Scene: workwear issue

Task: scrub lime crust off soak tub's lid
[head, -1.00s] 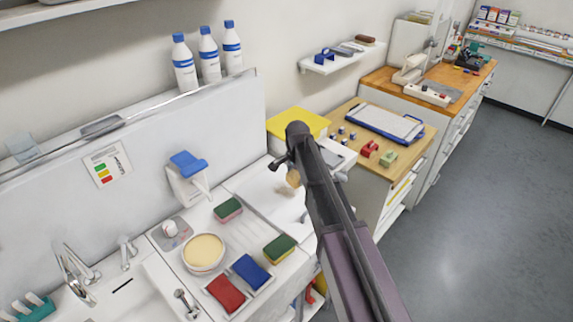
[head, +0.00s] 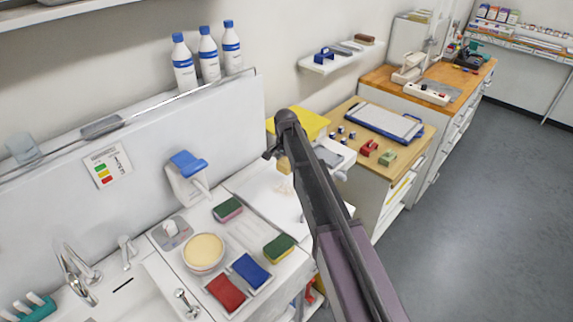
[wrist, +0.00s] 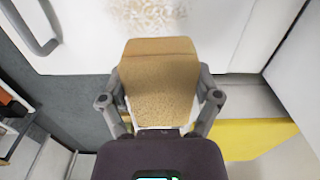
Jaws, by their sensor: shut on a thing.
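My gripper (wrist: 160,98) is shut on a tan scrubbing block (wrist: 158,75), with a finger on each side of it. In the head view the block (head: 284,165) shows just under the end of my arm, and the fingers are mostly hidden. The white lid (head: 258,184) lies flat on the counter beside the sponges. A speckled brown lime crust (wrist: 145,15) marks it in the wrist view, ahead of the block. I cannot tell whether the block touches the lid.
A green-topped sponge (head: 228,210), another sponge (head: 279,247), a red cloth (head: 226,292), a blue cloth (head: 250,271) and a round tub (head: 203,252) stand left of my arm. A yellow item (head: 312,122) lies behind it. A grey handle (wrist: 42,40) shows in the wrist view.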

